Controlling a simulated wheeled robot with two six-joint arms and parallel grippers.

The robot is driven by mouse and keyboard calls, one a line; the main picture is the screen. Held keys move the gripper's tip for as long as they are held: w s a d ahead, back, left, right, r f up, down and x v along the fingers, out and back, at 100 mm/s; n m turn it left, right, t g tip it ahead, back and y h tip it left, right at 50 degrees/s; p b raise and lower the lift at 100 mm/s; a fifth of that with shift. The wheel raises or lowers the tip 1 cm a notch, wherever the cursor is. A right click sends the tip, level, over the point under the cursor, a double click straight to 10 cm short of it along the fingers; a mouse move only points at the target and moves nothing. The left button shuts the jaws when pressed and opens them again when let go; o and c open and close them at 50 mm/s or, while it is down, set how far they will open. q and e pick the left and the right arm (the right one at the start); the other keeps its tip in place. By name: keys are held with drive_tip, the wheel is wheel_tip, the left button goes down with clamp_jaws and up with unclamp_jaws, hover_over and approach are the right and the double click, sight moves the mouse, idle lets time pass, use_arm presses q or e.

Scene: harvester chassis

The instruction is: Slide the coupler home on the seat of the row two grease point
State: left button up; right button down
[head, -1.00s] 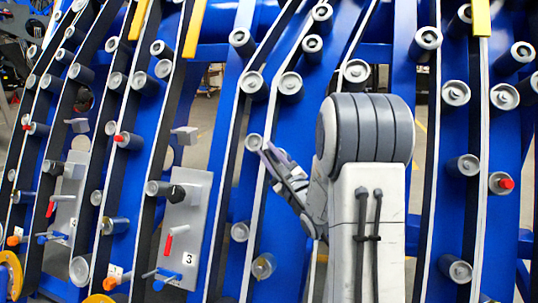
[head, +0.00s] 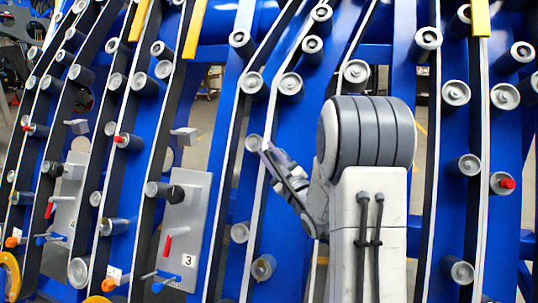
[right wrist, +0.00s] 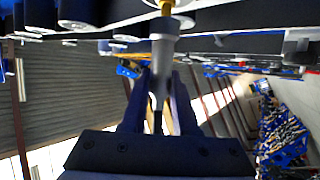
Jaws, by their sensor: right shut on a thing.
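In the right wrist view, my right gripper (right wrist: 160,108) is shut on a slim grey coupler (right wrist: 162,62). The coupler points away from the jaws, and its wider pale far end meets a small brass-coloured fitting (right wrist: 166,5) at the top edge. I cannot tell how far the coupler sits on that fitting. In the head view, my right gripper (head: 270,158) is beside a grey roller end (head: 254,143) on a blue bar; the coupler is not clear there. My left gripper is not in view.
Blue curved bars with many protruding grey rollers fill the head view. A grey plate (head: 190,215) marked 3 carries a red lever (head: 168,246) and a dark knob (head: 175,194), left of my arm. Dark round parts (right wrist: 90,10) crowd the top of the right wrist view.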

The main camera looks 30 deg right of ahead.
drive_tip(key=shift+w+d+f+b, duration=0.4)
drive_tip(key=shift+d+f+b, duration=0.05)
drive_tip(key=shift+d, duration=0.1)
drive_tip(key=shift+s+a+r, duration=0.55)
drive_tip(key=shift+s+a, duration=0.05)
drive_tip(key=shift+a, duration=0.1)
drive_tip(key=shift+s+a+r, duration=0.55)
drive_tip(key=shift+a, duration=0.15)
drive_tip(key=shift+d+f, duration=0.1)
drive_tip(key=shift+w+d+f+b, duration=0.4)
drive_tip(key=shift+w+d+b, duration=0.1)
drive_tip(key=shift+w+d, duration=0.05)
drive_tip(key=shift+b, duration=0.85)
idle(1.0)
drive_tip(key=shift+w+d+f+b, duration=0.55)
drive_tip(key=shift+w+d+b, duration=0.05)
drive_tip(key=shift+d, duration=0.1)
idle(0.5)
drive_tip(key=c, duration=0.6)
unclamp_jaws()
